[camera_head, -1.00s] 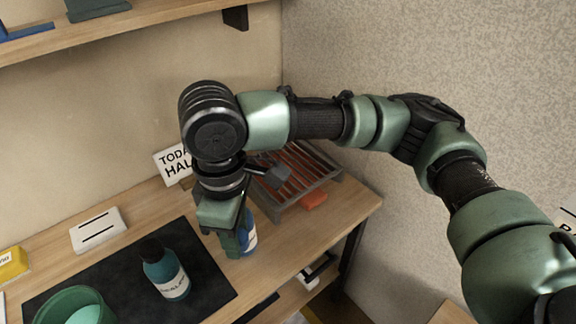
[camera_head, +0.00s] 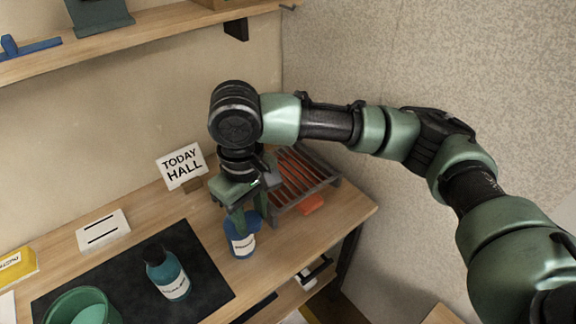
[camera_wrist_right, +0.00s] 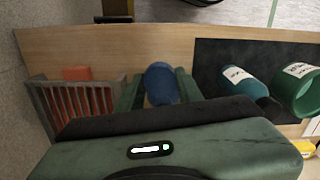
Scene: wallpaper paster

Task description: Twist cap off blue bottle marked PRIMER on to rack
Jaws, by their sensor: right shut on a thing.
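The blue bottle (camera_head: 241,244) with a white label stands upright on the wooden table, right of the black mat; its print is too small to read. My right gripper (camera_head: 250,214) points down at its top, shut on the cap, which the fingers hide. I cannot tell whether the cap is loose from the neck. In the right wrist view the blue bottle (camera_wrist_right: 161,84) shows between the fingers. My left gripper is not in view.
A teal bottle (camera_head: 167,275) and a green tub (camera_head: 83,306) stand on the black mat (camera_head: 210,290). A "TODAY HALL" sign (camera_head: 182,166), a white slotted box (camera_head: 103,230) and a yellow box (camera_head: 15,266) line the back.

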